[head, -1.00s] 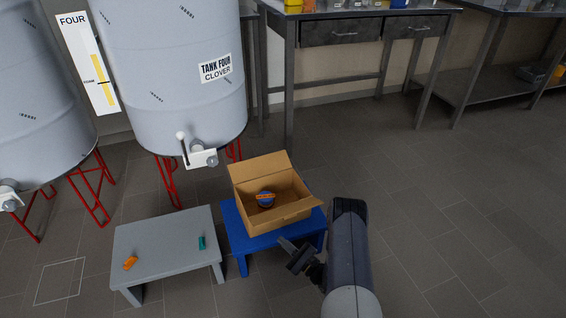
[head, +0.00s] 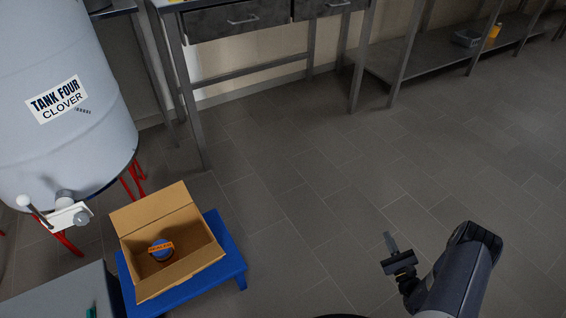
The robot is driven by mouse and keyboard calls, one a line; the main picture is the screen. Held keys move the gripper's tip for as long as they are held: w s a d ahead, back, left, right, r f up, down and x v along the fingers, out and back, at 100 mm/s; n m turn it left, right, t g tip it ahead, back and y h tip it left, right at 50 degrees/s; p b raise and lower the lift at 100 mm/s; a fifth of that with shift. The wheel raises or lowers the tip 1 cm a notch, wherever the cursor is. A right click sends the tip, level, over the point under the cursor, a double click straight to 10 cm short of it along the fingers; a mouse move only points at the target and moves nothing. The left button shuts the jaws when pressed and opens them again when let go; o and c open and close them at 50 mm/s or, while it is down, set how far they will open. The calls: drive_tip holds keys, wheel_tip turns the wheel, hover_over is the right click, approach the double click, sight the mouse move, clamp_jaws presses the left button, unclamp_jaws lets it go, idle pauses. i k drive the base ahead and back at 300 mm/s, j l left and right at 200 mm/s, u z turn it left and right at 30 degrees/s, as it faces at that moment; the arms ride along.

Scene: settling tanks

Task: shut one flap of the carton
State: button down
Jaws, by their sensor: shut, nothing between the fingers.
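The open cardboard carton (head: 195,272) stands on a low blue stool (head: 228,262) at the lower left of the head view. Its back flap (head: 150,209) stands up and leans outward. A front flap (head: 182,277) is folded out along the near side.
A grey stool (head: 62,293) stands at the lower left, partly cut off, with a small teal item (head: 91,311) on it. Tank four (head: 62,100) with its white valve (head: 68,216) is behind the carton. A metal bench (head: 190,85) stands at the back. The floor between carton and gripper is clear.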

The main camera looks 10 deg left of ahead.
sight(137, 215)
drive_tip(key=i+l+z, duration=0.55)
drive_tip(key=i, duration=0.25)
drive_tip(key=i+j+u, duration=0.1)
drive_tip(key=i+u, duration=0.5)
drive_tip(key=u, duration=0.25)
drive_tip(key=i+l+u, duration=0.1)
drive_tip(key=i+u, duration=0.45)
drive_tip(key=u, duration=0.3)
drive_tip(key=i+u, duration=0.15)
drive_tip(key=u, duration=0.35)
drive_tip(key=i+u, duration=0.2)
drive_tip(key=u, duration=0.25)
drive_tip(key=i+l+u, duration=0.1)
drive_tip(key=u, duration=0.4)
drive_tip(key=i+u, duration=0.25)
drive_tip(key=u, duration=0.2)
drive_tip(key=i+l+u, duration=0.2)
drive_tip(key=u, duration=0.2)
drive_tip(key=i+l+u, duration=0.2)
drive_tip(key=u, duration=0.25)
